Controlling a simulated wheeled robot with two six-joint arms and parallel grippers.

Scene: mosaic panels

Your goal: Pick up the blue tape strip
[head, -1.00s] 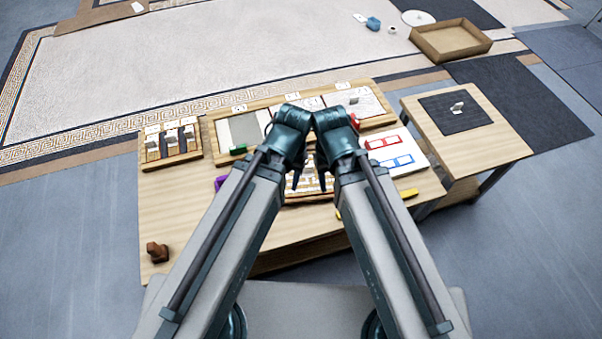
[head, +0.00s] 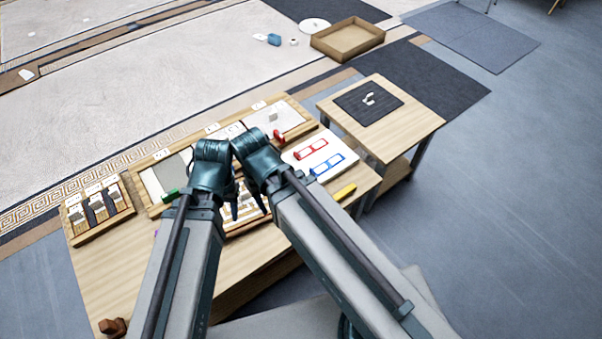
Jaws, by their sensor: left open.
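No loose blue tape strip can be made out with certainty. A blue outlined shape (head: 327,167) lies on a white sheet (head: 296,147) at the table's right side, below a red one. A small blue object (head: 273,39) lies on the far floor. My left gripper (head: 234,207) is over the middle of the table, left of the sheet, open, with no held object visible. My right gripper (head: 262,203) is close beside it, mostly hidden by its own arm; its jaws cannot be read. My arms hide part of the tabletop.
A wooden rack (head: 97,209) stands at the table's left. A green piece (head: 172,194), a red piece (head: 278,136) and a yellow piece (head: 344,192) lie on the table. A side table (head: 425,120) with a dark mat (head: 350,104) stands right. An open cardboard box (head: 322,45) is behind.

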